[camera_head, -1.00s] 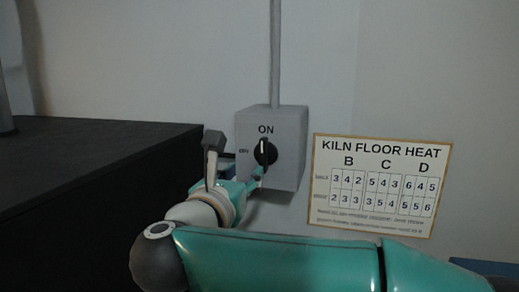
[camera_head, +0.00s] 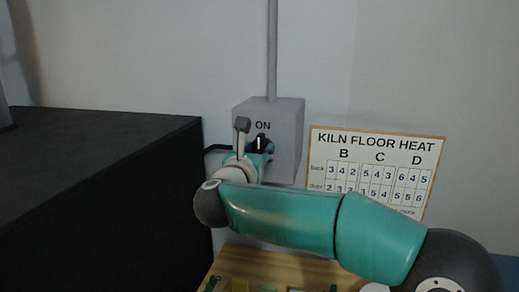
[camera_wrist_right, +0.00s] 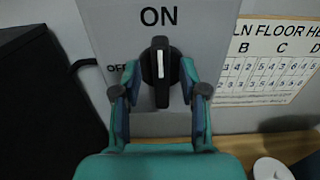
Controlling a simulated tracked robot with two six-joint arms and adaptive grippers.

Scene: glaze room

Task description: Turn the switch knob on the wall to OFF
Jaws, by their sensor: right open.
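The switch box (camera_head: 286,120) is a grey box on the wall with a conduit running up from it. Its black knob (camera_wrist_right: 160,72) has a white mark that stands upright, pointing to the word ON; the word OFF is at the left, partly hidden in the right wrist view. The knob (camera_head: 258,142) also shows in the head view. My right gripper (camera_wrist_right: 158,88) is open, with one finger on each side of the knob; I cannot tell whether they touch it. In the head view the right gripper (camera_head: 256,152) is in front of the box and hides its lower part. My left gripper is not in view.
A KILN FLOOR HEAT chart (camera_head: 375,170) hangs on the wall right of the box. A large dark block (camera_head: 90,190) stands at the left, close to the arm. A wooden surface (camera_head: 270,265) with small items lies below. A white round object (camera_wrist_right: 270,169) shows at the lower right.

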